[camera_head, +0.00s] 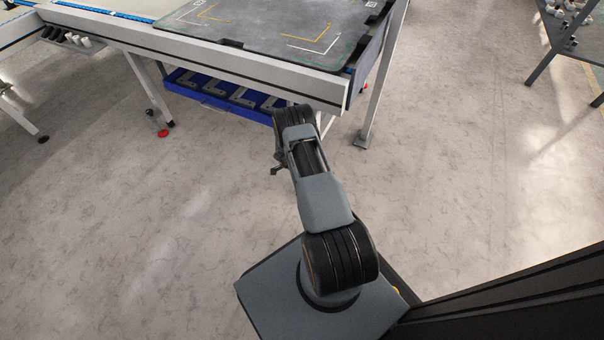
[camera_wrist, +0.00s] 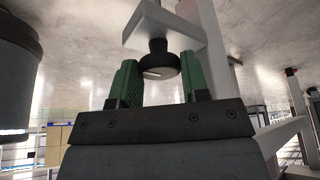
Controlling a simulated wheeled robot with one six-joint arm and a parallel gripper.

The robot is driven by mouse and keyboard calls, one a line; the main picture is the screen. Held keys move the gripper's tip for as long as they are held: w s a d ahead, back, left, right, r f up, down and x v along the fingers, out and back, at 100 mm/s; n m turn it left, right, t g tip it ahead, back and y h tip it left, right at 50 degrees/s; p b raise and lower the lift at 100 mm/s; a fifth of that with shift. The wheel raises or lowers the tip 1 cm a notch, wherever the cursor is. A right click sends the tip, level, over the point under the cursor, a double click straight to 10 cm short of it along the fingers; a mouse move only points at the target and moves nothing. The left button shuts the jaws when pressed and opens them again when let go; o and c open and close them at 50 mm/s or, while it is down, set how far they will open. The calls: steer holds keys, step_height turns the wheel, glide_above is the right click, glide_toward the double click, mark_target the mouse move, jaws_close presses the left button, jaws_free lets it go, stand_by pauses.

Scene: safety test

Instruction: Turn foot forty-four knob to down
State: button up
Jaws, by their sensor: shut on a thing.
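In the wrist view, my gripper (camera_wrist: 158,78) has green-padded fingers on either side of a round black knob (camera_wrist: 158,66), and it is shut on it. The knob is on a short black stem joined to a pale grey plate (camera_wrist: 160,25) on a pale leg. A light mark shows on the knob's face. No number is readable, so I cannot tell from a label which foot it is. In the head view, my arm reaches forward to below the table's near right edge, and the knob does not show clearly there.
A table (camera_head: 235,72) with a dark mat (camera_head: 275,25) stands ahead. A blue tray (camera_head: 215,93) with grey brackets is beneath it. A red-based foot (camera_head: 163,132) stands to the left. A shelf (camera_head: 560,50) stands at the far right. The floor between is clear.

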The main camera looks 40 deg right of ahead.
steer(key=o, duration=0.9)
steer(key=shift+s+d, duration=0.1)
steer(key=shift+r, duration=0.15)
steer(key=p+v, duration=0.5)
steer(key=v, duration=0.8)
steer(key=shift+a+r+p, duration=0.25)
steer(key=shift+a+p, duration=0.05)
steer(key=shift+p, duration=0.1)
steer(key=shift+r, duration=0.1)
